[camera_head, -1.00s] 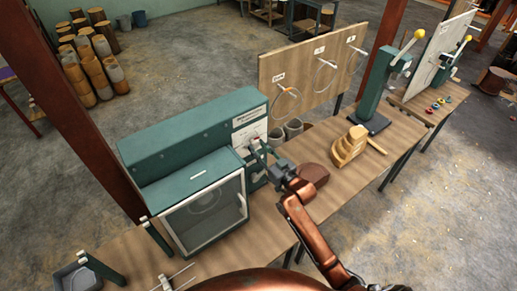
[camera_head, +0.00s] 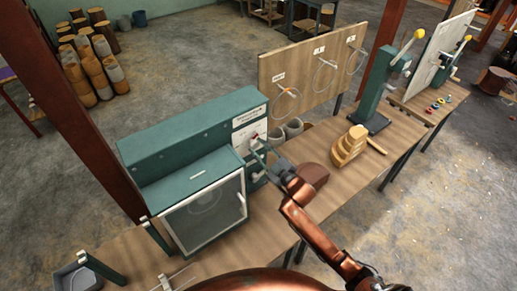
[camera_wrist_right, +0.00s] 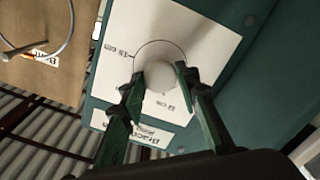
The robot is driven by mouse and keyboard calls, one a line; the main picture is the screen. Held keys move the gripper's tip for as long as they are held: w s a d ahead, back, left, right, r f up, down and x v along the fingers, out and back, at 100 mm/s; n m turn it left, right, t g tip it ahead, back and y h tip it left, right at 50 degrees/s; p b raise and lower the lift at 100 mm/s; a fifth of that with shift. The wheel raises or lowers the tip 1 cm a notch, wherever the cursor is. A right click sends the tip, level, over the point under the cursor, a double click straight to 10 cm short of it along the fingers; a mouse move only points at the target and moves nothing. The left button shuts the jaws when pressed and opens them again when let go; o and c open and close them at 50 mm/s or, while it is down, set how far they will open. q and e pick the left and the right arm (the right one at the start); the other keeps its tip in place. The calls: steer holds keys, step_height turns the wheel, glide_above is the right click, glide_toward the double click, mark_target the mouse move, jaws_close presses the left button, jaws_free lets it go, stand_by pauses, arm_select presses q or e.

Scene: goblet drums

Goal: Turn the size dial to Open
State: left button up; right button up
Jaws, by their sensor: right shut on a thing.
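The size dial (camera_wrist_right: 160,77) is a pale round knob on a white panel (camera_wrist_right: 122,42) with printed marks; I can read "15 cm" and "22 cm". In the head view the panel (camera_head: 249,131) is on the front of the teal machine (camera_head: 190,137). My right gripper (camera_wrist_right: 161,88) is shut on the dial, with one green finger on each side of it. In the head view my right gripper (camera_head: 259,151) reaches the panel from the lower right. The "Open" mark cannot be made out. My left gripper is not in view.
A glass-fronted door (camera_head: 205,211) with a white handle is left of my right gripper. A wooden board (camera_head: 305,72) with hoops stands behind. A stepped wooden block (camera_head: 349,146) and a brown rounded block (camera_head: 312,174) are on the bench to the right.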

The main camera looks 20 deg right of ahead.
steer(key=n, duration=0.3)
steer(key=shift+n, duration=0.4)
steer(key=n, duration=0.3)
steer(key=shift+n+b, duration=0.3)
steer(key=n, duration=0.4)
steer(key=shift+n, duration=0.3)
steer(key=n, duration=0.3)
steer(key=shift+n+b, duration=0.3)
steer(key=shift+b, duration=0.05)
steer(key=n, duration=0.2)
steer(key=shift+n, duration=0.4)
steer(key=n, duration=0.3)
steer(key=shift+n, duration=0.3)
steer(key=n+p, duration=0.1)
steer(key=n, duration=0.5)
steer(key=shift+n, duration=0.3)
